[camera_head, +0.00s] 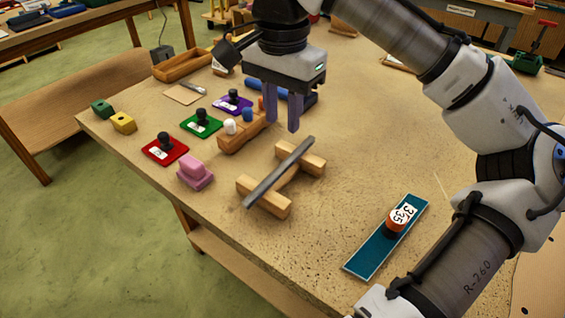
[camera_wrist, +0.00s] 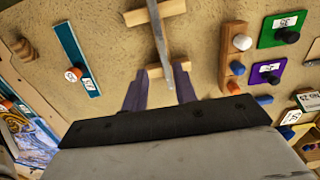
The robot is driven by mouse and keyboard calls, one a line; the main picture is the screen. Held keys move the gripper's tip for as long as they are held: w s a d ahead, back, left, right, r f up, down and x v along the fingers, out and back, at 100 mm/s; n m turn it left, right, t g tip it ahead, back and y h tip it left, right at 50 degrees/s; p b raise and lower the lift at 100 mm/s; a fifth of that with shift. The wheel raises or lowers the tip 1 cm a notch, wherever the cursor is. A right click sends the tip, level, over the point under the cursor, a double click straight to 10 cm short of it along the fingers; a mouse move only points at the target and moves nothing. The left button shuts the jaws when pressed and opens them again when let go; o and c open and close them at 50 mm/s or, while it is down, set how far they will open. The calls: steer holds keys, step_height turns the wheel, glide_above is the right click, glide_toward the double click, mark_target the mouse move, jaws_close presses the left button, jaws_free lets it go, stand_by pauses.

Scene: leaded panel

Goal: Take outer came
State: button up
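A long grey bar, which looks like the outer came (camera_head: 280,172), lies across two wooden blocks, one block (camera_head: 265,197) nearer and one block (camera_head: 301,158) farther. In the wrist view the bar (camera_wrist: 162,40) runs over the blocks toward the space between my fingers. My gripper (camera_head: 282,124) points down with its two purple fingers apart and nothing between them. It is above the table, beyond the far end of the bar in the head view. In the wrist view the fingers (camera_wrist: 160,92) stand on either side of the bar's near end; contact is not visible.
A wooden holder (camera_head: 238,138) with white, blue and orange pegs stands close left of the bar. Purple, green and red plates (camera_head: 165,149) with black knobs and a pink block (camera_head: 194,172) lie left. A teal strip (camera_head: 372,247) with an orange-and-white round piece (camera_head: 398,218) lies right.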

mark_target(283, 166)
steer(key=f, duration=1)
steer(key=shift+w+f, duration=0.25)
jaws_close()
